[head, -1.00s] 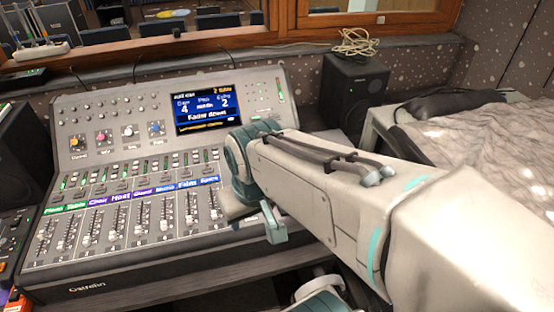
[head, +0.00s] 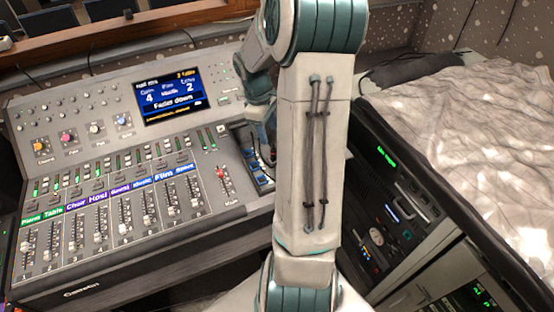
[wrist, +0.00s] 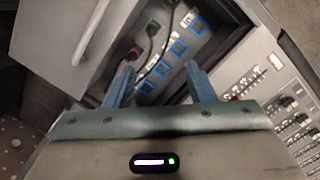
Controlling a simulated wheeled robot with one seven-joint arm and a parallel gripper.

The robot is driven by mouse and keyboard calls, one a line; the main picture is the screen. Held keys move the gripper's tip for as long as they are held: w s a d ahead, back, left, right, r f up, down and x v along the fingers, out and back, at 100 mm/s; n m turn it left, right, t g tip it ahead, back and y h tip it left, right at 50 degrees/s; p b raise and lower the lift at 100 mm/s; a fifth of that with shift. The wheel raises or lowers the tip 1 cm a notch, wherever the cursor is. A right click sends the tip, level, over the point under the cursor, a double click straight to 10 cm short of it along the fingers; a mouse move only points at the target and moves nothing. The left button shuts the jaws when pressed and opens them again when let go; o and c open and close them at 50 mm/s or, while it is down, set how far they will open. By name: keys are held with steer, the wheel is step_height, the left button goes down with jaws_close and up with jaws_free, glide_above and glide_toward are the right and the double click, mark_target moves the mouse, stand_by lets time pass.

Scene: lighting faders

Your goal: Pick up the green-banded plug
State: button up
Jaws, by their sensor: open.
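In the wrist view a plug with a green end (wrist: 152,29) sits at the top of a recessed socket panel, with a dark cable running from it. A plug with a red end (wrist: 134,53) sits just below and left of it, also with a cable. A row of blue-framed sockets (wrist: 180,48) lies to their right. My gripper (wrist: 160,76) is open, its two blue fingers spread over the lower part of the panel, with nothing between them. The green plug is beyond the fingertips in the picture. In the head view my arm hides the gripper's fingers and the plugs.
The mixing console (head: 110,215), with its faders and lit screen (head: 172,98), stands left of my arm. The recessed socket bay (head: 262,178) is at its right end. A rack (head: 395,205) stands to the right. In the wrist view a grey panel with a handle (wrist: 98,35) borders the bay.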

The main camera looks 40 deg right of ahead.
steer(key=shift+n, duration=0.3)
steer(key=shift+s+d+f+p, duration=0.35)
steer(key=shift+d+f, duration=0.25)
steer(key=shift+f, duration=1.95)
steer(key=shift+s+d+f+p, duration=0.35)
steer(key=shift+d+f, duration=0.3)
steer(key=shift+f, duration=1.85)
steer(key=shift+s+d+f+p, duration=0.25)
steer(key=shift+d+f+p, duration=0.3)
steer(key=shift+f, duration=2)
jaws_close()
